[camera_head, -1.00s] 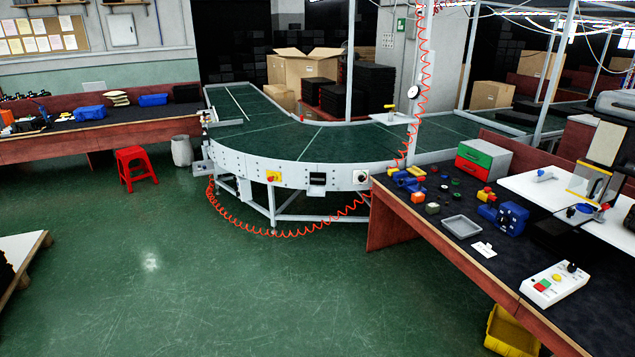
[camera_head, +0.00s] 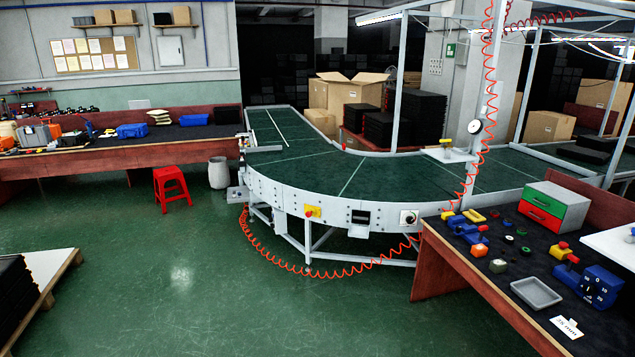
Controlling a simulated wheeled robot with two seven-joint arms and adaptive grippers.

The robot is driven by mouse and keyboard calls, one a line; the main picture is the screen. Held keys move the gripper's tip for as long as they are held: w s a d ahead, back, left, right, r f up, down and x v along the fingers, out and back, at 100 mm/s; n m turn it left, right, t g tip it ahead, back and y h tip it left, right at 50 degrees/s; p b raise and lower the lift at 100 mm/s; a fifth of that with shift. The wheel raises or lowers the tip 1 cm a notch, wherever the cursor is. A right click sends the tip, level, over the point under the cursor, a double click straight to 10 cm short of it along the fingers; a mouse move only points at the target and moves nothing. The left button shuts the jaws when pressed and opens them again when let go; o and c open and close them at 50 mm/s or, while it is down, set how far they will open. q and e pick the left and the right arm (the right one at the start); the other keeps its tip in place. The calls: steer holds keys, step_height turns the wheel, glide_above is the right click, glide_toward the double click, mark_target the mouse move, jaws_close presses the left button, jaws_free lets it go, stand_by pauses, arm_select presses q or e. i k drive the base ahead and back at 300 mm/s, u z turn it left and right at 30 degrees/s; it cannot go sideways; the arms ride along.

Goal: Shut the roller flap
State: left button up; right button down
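The curved conveyor (camera_head: 330,180) with its dark green belt and light grey side panels stands ahead of me. At its near left end a pale bar (camera_head: 264,149) sticks out over the belt edge, and a grey bracket (camera_head: 237,194) hangs off the side below. I cannot tell for certain which part is the roller flap, or whether it is open or shut. The front panel carries a yellow box with a red button (camera_head: 313,211), a dark slot (camera_head: 360,217) and a round dial (camera_head: 408,217). Neither of my grippers is in view.
Green floor (camera_head: 190,290) is clear in front of the conveyor. A red coiled hose (camera_head: 330,273) hangs low there. A red stool (camera_head: 171,187) and grey bin (camera_head: 218,172) stand left. A workbench (camera_head: 470,270) is at right, a pallet (camera_head: 50,275) at lower left.

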mark_target(359, 232)
steer(key=z, duration=0.1)
steer(key=i, duration=3.6)
steer(key=u, duration=0.3)
